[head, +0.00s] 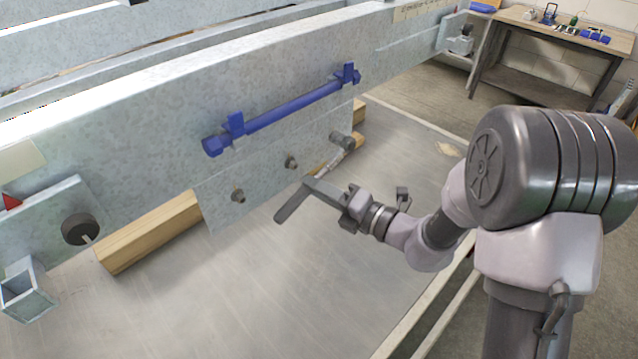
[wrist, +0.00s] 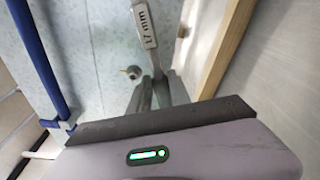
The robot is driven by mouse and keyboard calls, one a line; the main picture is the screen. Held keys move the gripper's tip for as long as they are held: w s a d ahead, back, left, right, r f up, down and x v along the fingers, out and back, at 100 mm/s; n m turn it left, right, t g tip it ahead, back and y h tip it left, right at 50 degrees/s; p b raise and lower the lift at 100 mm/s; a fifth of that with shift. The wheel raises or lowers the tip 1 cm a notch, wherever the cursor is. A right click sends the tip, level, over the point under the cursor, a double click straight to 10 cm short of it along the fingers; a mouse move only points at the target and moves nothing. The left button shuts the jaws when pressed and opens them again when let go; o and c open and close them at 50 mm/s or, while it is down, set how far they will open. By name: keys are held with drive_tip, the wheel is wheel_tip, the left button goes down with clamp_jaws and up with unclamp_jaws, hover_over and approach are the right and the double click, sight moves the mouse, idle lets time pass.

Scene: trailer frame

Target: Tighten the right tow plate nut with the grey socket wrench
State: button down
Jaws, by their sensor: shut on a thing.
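My gripper (head: 308,184) is shut on the handle of the grey socket wrench (head: 329,164), in front of the tow plate (head: 225,208). In the wrist view the wrench (wrist: 145,25), marked 17 mm, runs up from between my fingers (wrist: 157,92), and its socket end is out of frame. In the head view the socket end is against the right part of the plate and covers the place of the right nut. I cannot tell how it sits on the nut. A left nut (head: 238,195) and a middle nut (head: 291,162) show uncovered.
A blue bar (head: 290,108) with clamps is fixed to the beam (head: 150,115) above the plate. A wooden block (head: 150,232) lies under the beam. A workbench (head: 560,32) with tools stands at the far right. The grey surface below the plate is clear.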

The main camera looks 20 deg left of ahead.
drive_tip(key=r+m+p, duration=0.1)
drive_tip(key=p, duration=0.2)
drive_tip(key=shift+s+a+r+m, duration=0.15)
drive_tip(key=shift+s+r+m, duration=0.05)
drive_tip(key=shift+r+m, duration=0.2)
drive_tip(key=r+m+p, duration=0.1)
drive_tip(key=p, duration=0.2)
drive_tip(key=shift+s+r+m+y+p, duration=0.15)
drive_tip(key=shift+r+m+y+p, duration=0.15)
drive_tip(key=shift+r+p, duration=0.1)
